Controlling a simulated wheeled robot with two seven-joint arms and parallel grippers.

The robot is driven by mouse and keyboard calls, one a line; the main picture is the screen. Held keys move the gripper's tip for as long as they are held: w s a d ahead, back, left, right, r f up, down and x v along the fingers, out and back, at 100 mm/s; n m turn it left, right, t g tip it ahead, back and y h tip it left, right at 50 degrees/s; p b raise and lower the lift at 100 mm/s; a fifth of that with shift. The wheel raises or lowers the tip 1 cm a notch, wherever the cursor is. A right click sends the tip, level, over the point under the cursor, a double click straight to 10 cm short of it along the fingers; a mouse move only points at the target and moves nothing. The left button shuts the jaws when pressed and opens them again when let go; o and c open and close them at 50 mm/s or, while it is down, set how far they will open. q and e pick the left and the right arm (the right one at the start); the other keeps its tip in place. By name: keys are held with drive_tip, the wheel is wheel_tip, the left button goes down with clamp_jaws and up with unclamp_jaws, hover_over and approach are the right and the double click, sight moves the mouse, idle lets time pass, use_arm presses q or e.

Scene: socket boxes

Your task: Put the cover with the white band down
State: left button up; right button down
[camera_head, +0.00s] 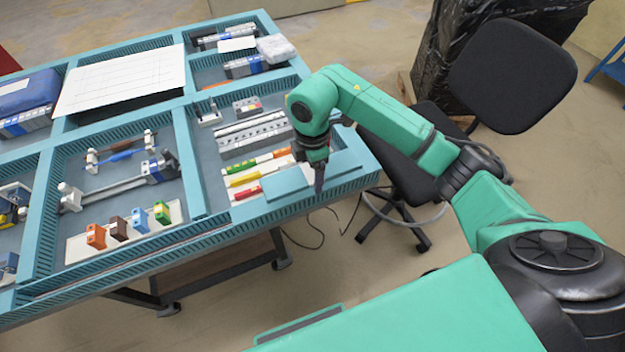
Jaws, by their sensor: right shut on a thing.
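My right gripper (319,181) points down over the right front part of the teal tray table (345,188). My left gripper is out of view.
Several colored socket blocks (118,228) stand on a white board in the left compartment. A grey rail block (250,137) lies behind the strips. A white sheet (122,80) covers a back compartment. A black office chair (510,75) stands close right of the table.

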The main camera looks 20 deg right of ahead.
sight(311, 186)
drive_tip(key=f, duration=0.4)
drive_tip(key=shift+a+f+p, duration=0.1)
drive_tip(key=shift+a+p, duration=0.2)
drive_tip(key=shift+p, duration=0.05)
drive_tip(key=shift+d+f, duration=0.1)
drive_tip(key=shift+f, duration=0.1)
drive_tip(key=shift+f+b, duration=0.5)
unclamp_jaws()
drive_tip(key=shift+r, duration=0.15)
